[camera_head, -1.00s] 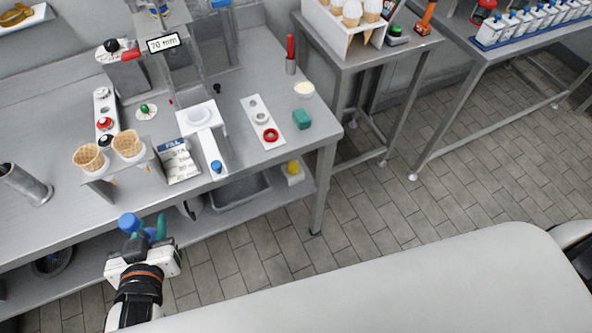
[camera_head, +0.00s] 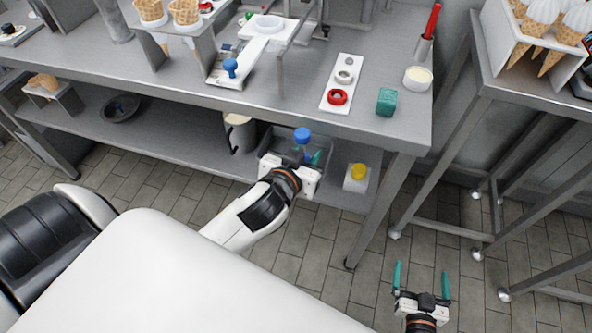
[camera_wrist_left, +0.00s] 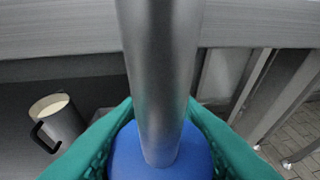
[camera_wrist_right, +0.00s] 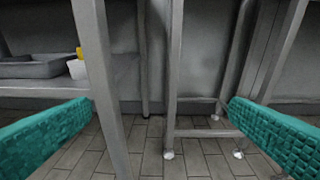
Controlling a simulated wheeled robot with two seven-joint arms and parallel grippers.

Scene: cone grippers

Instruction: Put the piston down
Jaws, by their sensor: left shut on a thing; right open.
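The piston shows in the left wrist view as a grey metal rod (camera_wrist_left: 158,70) with a blue knob (camera_wrist_left: 160,155) at its base. My left gripper (camera_head: 308,158) is shut on it, with teal fingers on both sides of the knob. In the head view the blue part (camera_head: 302,135) shows above the gripper, in front of the table's lower shelf; the rod is hard to make out there. My right gripper (camera_head: 421,272) is open and empty over the floor, right of the table. Its spread teal fingers also show in the right wrist view (camera_wrist_right: 160,120).
A grey bin, a pitcher (camera_head: 240,132) and a yellow-topped block (camera_head: 358,172) are on the lower shelf.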

